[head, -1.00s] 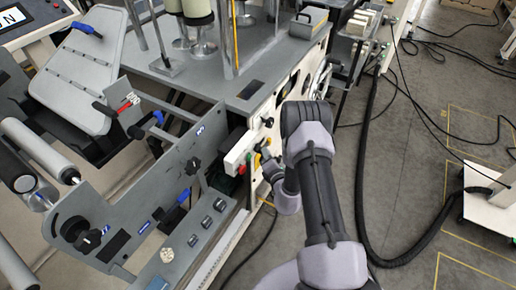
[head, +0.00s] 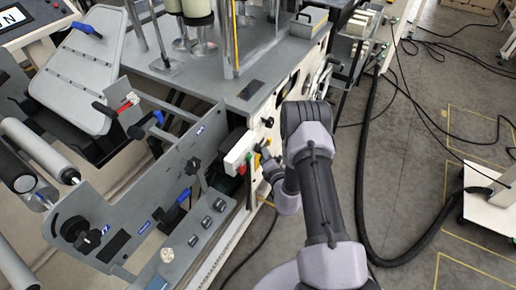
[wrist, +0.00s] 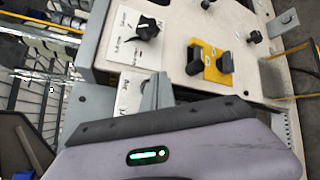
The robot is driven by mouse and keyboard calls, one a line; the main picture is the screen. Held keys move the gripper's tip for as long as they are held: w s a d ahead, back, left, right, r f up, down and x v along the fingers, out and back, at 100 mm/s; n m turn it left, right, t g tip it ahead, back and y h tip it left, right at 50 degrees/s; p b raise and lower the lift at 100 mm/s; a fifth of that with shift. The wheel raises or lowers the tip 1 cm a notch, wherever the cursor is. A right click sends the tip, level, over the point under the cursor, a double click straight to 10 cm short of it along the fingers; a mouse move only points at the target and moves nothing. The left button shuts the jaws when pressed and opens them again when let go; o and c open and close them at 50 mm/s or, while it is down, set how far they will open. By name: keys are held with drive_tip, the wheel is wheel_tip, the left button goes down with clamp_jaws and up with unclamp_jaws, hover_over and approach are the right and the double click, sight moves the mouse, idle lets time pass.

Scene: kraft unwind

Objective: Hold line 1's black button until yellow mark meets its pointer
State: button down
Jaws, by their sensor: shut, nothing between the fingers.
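My gripper (head: 259,147) is at the machine's front side panel, close to a small white control box (head: 240,151). It is shut and empty; its fingertips are small and partly hidden by my wrist in the head view. The box carries a red button (head: 242,169) and a green one beside it. I cannot make out line 1's black button for certain, nor contact with it. The wrist view shows a yellow plate (wrist: 211,75) with two black knobs and a separate black knob (wrist: 147,28) on a labelled white plate. The yellow mark and its pointer cannot be told apart.
The grey side plate (head: 140,205) with rollers and knobs stands left of my arm. The machine's grey top (head: 270,65) lies behind. A thick black hose (head: 362,190) runs over the floor at right, with open floor around it.

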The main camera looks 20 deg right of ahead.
idle(0.3)
drive_tip(key=shift+w+a, duration=0.25)
drive_tip(key=shift+w, duration=0.05)
drive_tip(key=shift+w+a, duration=0.35)
drive_tip(key=shift+w, duration=0.05)
idle(4.2)
drive_tip(key=shift+d, duration=0.1)
idle(1.2)
drive_tip(key=shift+s+d, duration=0.5)
drive_tip(key=shift+s, duration=0.2)
drive_tip(key=shift+s+d, duration=0.8)
drive_tip(key=shift+s, duration=0.2)
drive_tip(key=shift+s+d, duration=0.75)
drive_tip(key=shift+s, duration=0.25)
